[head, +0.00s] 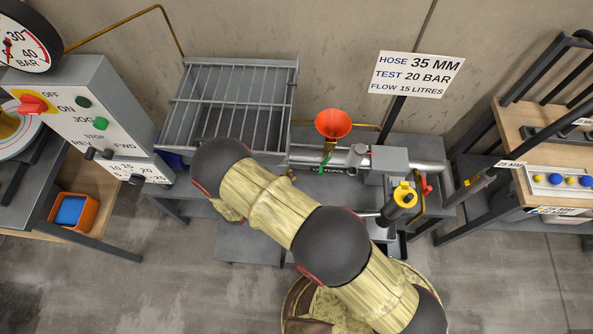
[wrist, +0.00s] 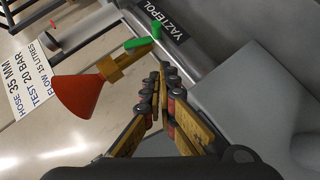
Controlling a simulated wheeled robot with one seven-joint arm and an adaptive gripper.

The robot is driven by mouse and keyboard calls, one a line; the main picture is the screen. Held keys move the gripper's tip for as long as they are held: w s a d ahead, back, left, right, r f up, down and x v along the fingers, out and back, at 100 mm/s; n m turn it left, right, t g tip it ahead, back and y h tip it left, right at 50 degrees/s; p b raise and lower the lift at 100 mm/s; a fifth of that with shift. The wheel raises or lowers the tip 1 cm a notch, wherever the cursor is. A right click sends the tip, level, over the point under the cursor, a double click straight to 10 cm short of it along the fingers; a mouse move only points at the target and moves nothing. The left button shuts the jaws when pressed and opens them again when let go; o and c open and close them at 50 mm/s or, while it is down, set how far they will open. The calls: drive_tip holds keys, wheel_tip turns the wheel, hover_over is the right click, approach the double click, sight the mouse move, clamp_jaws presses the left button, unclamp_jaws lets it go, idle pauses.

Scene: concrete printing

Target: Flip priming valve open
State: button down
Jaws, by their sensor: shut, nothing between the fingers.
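The priming valve shows in the wrist view as a brass body (wrist: 122,66) with a green lever (wrist: 139,43). An orange-red funnel (wrist: 82,93) is attached to the brass body. In the head view the funnel (head: 333,123) stands above the grey pipe, behind my arm. My gripper (wrist: 158,82) is shut and empty. In the wrist view its fingertips are just below and right of the green lever, with a small visible gap. I cannot tell from these frames whether the valve is open or closed. My gripper is mostly hidden behind my arm in the head view.
A grey hopper with a bar grate (head: 232,95) stands left of the funnel. A sign (head: 416,74) on a post stands behind right. A control box (head: 85,110) is at left, a yellow-topped part (head: 404,195) at right. A shelf rack (head: 545,130) stands far right.

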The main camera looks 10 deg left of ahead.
drive_tip(key=shift+s+a+r, duration=0.25)
drive_tip(key=shift+s+a, duration=0.15)
drive_tip(key=shift+s, duration=0.1)
idle(0.3)
